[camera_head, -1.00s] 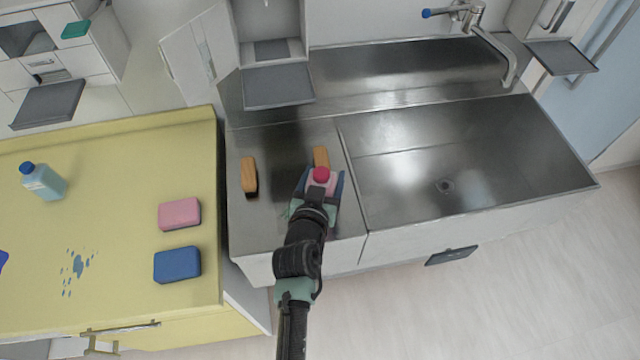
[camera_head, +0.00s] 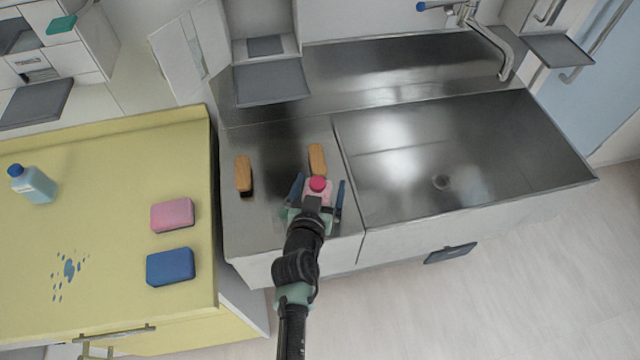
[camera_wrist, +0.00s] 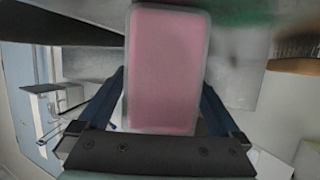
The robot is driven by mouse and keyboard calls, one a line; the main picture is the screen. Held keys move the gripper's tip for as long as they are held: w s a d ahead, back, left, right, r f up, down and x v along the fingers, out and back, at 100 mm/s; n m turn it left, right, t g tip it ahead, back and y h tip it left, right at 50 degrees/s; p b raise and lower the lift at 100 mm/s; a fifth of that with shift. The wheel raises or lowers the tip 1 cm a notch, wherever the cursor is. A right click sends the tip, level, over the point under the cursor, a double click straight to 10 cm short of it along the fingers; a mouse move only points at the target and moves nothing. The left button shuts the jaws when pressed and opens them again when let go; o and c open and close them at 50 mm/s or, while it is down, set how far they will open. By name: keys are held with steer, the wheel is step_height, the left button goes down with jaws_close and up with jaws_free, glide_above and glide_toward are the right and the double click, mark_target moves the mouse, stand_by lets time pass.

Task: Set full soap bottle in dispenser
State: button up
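A pink soap bottle with a red cap (camera_head: 318,184) is at the steel counter left of the sink, near an orange-brown brush. It fills the middle of the wrist view (camera_wrist: 166,70). My gripper (camera_head: 318,194) is around it, with one blue finger on each side. In the head view the fingers are spread, with gaps beside the bottle. Whether its base rests on the counter is hidden. A white wall unit with an open door (camera_head: 180,50) and a grey tray (camera_head: 272,84), perhaps the dispenser, is behind the counter.
Two brushes (camera_head: 244,174) (camera_head: 317,158) lie on the steel counter (camera_head: 250,225). The sink (camera_head: 400,190) is at right, with a faucet (camera_head: 490,40). The yellow counter (camera_head: 110,170) holds a blue bottle (camera_head: 35,186), a pink sponge (camera_head: 172,215), a blue sponge (camera_head: 170,267) and blue spots.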

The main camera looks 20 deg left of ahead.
steer(key=shift+r, duration=0.2)
steer(key=v, duration=1.2)
steer(key=shift+a, duration=0.1)
